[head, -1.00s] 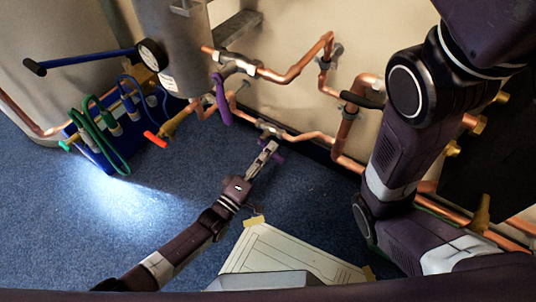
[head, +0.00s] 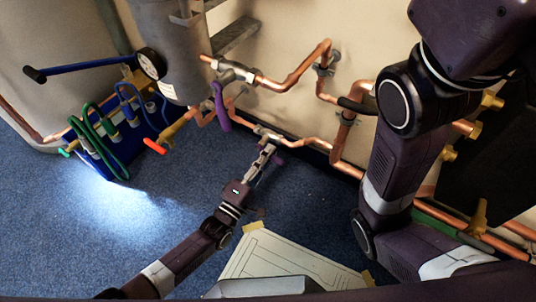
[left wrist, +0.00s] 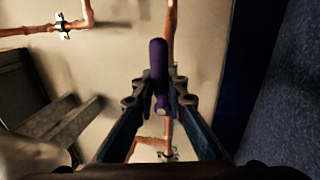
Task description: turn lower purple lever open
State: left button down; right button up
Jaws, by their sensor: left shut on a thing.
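The lower purple lever (head: 279,161) is on a valve in the low copper pipe run in the head view, mostly hidden by my left gripper (head: 264,155). In the left wrist view the purple lever (left wrist: 158,62) stands upright in the picture between the two fingers of my left gripper (left wrist: 159,97), which are shut on it. Its rounded end shows above the fingertips. A second, higher purple lever (head: 220,106) hangs from the upper pipe valve, clear of the gripper. My right gripper is out of view.
A grey tank with a gauge (head: 151,59) stands upper left. A blue rack with green and blue hoses (head: 107,120) sits below it, near an orange-handled valve (head: 155,147). A pale drawing sheet (head: 285,255) lies on the open blue floor (head: 160,215).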

pick_arm(q)
jog(key=c, duration=1.9)
grip_release()
jog(key=shift+c, duration=0.2)
jog(key=v, duration=1.2)
